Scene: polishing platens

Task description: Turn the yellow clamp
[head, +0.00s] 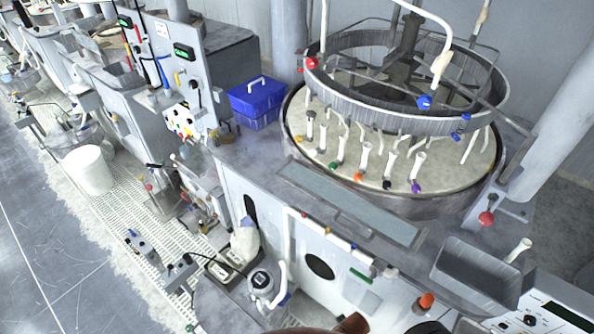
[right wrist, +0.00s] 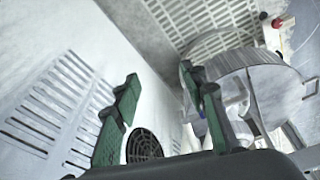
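A small yellow clamp (head: 299,138) shows in the head view, low at the left edge of the round platen (head: 330,110), at the foot of a white tube. Other coloured clamps follow along the same rim: green (head: 333,165), orange (head: 358,177), black (head: 387,184) and purple (head: 416,188). My right gripper (right wrist: 160,74) shows in the right wrist view with its two green fingers spread and nothing between them. It faces a pale vented panel and is not clearly seen in the head view. The yellow clamp cannot be made out in the wrist view. My left gripper is in neither view.
A ribbed metal ring (head: 400,118) stands over the platen. A blue box (head: 256,102) sits left of it, and a grey tray (head: 475,272) lies at the right. In the wrist view, a round metal part (right wrist: 238,85) is close beside the right finger.

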